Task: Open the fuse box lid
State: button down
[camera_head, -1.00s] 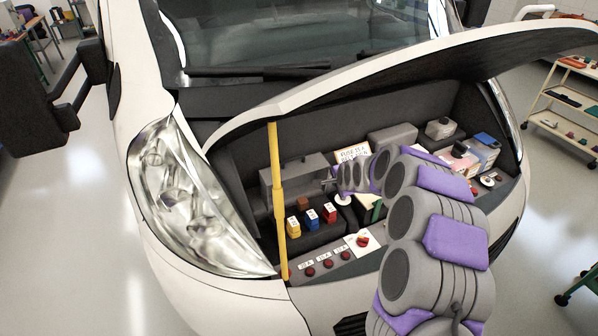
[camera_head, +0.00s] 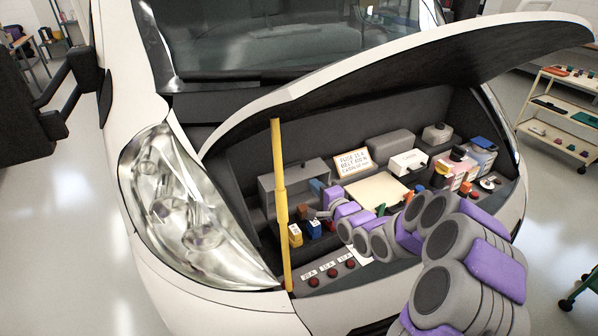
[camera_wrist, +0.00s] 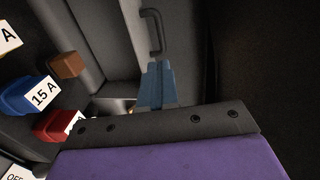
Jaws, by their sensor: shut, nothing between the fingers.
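The fuse box (camera_head: 268,186) is a grey box in the engine bay, behind the yellow prop rod. Its lid is a grey panel with a dark handle (camera_wrist: 157,30), which shows upper centre in the wrist view; the handle is small in the head view (camera_head: 302,164). I cannot tell whether the lid stands slightly open. My gripper (camera_wrist: 155,72) has its blue-grey fingers together and empty. They point at the panel just below the handle, apart from it in the picture. In the head view my gripper (camera_head: 318,188) is at the box's right front.
A yellow prop rod (camera_head: 280,205) stands close left of my arm under the raised hood (camera_head: 400,75). Yellow, blue (camera_wrist: 27,97) and red (camera_wrist: 57,125) fuses and a brown block (camera_wrist: 66,65) sit below the box. A text sign (camera_head: 353,162) stands to the right.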

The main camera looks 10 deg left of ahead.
aim_at(295, 163)
jog(key=b+x, duration=0.1)
jog(key=x, duration=1)
jog(key=shift+w+a, duration=0.1)
jog(key=shift+a, duration=0.05)
jog(key=shift+w+a+r+p, duration=0.1)
jog(key=shift+w+r+p, duration=0.25)
jog(key=shift+p, duration=0.9)
jog(key=w+p, duration=0.1)
jog(key=p, duration=0.2)
jog(key=w+a+g+h+p, duration=0.1)
jog(key=p, duration=0.3)
jog(key=shift+w+a+f+g+p, duration=0.15)
jog(key=shift+a+g+p, duration=0.05)
jog(key=shift+g+p, duration=0.1)
jog(key=shift+w+a+f+p, duration=0.3)
jog(key=shift+a+p, duration=0.1)
jog(key=shift+p, duration=0.75)
jog(key=shift+s+f, duration=0.1)
jog(key=shift+s, duration=0.05)
